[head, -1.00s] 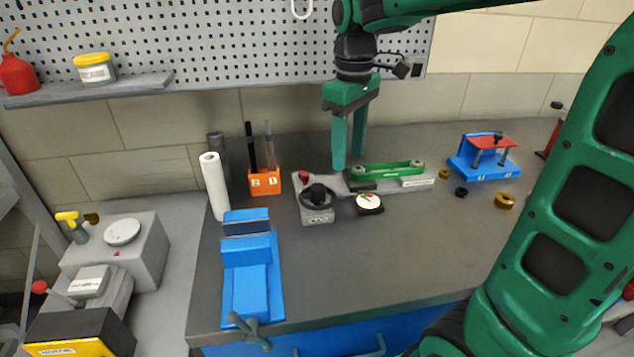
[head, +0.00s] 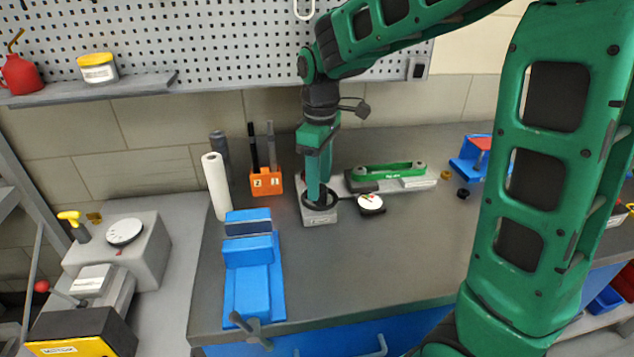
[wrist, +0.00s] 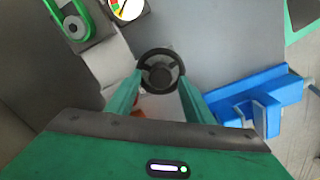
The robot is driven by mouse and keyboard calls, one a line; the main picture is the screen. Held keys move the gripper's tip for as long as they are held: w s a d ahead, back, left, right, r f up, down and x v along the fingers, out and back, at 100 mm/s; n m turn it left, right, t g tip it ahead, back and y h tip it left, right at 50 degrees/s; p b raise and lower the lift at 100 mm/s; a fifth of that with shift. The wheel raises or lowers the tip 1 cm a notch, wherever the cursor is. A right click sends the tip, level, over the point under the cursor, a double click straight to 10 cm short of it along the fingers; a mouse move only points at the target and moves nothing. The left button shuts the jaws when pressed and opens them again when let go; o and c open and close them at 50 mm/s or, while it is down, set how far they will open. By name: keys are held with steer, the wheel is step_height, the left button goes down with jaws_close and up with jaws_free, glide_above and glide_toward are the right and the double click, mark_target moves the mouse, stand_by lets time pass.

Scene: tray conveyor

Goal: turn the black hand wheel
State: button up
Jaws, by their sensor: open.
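The black hand wheel (wrist: 161,55) sits on a small grey block at the left end of the belt conveyor on the bench. In the head view the wheel (head: 319,209) is partly hidden behind my fingers. My gripper (head: 318,197) points down at the wheel with its fingertips at or just above it. In the wrist view my gripper (wrist: 160,80) is open, with one finger on each side of the wheel's near part. I cannot tell whether the fingers touch the rim.
A round dial gauge (head: 371,203) lies right of the wheel, beside the green belt (head: 388,171). A blue vise (head: 252,275) stands front left. An orange holder (head: 266,183) and a white roll (head: 216,186) stand behind left. The bench front right is clear.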

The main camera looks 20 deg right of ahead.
steer(key=shift+f, duration=0.45)
steer(key=c, duration=1)
steer(key=shift+c, duration=0.2)
steer(key=shift+m, duration=2.2)
steer(key=o, duration=1)
steer(key=shift+o, duration=0.2)
